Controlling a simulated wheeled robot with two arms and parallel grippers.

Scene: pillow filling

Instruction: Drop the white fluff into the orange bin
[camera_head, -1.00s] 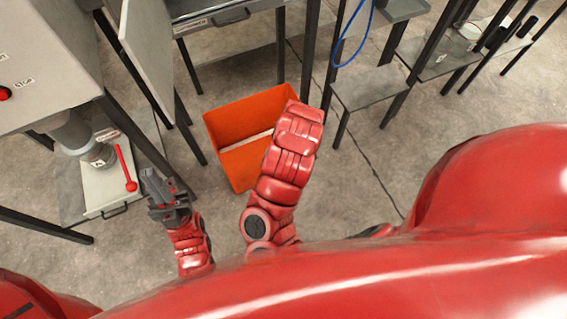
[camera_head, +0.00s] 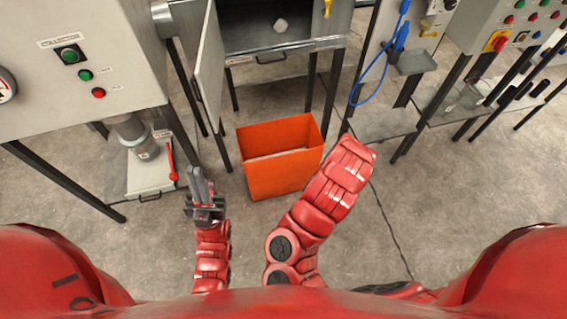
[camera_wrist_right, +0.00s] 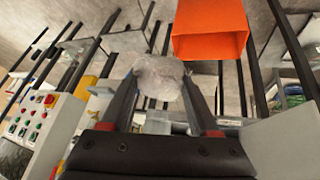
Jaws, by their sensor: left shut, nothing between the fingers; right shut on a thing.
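The orange bin (camera_head: 283,176) stands on the floor near the middle of the head view, its top open. It also shows at the upper right of the right wrist view (camera_wrist_right: 211,25). My right gripper (camera_wrist_right: 160,84) is shut on the white fluff (camera_wrist_right: 157,70), a pale, translucent-looking lump between its fingertips. The fluff is apart from the bin in that view. My right gripper is hidden in the head view, where only its red arm shows, beside the bin. My left gripper (camera_head: 203,188) is shut and empty, to the left of the bin.
An open cabinet (camera_head: 280,48) behind the bin has a small whitish lump (camera_head: 281,25) inside and its door (camera_head: 209,70) swung out. A machine with buttons (camera_head: 80,70) stands at the left. A small table (camera_head: 383,122) and control panels stand at the right. Floor around the bin is clear.

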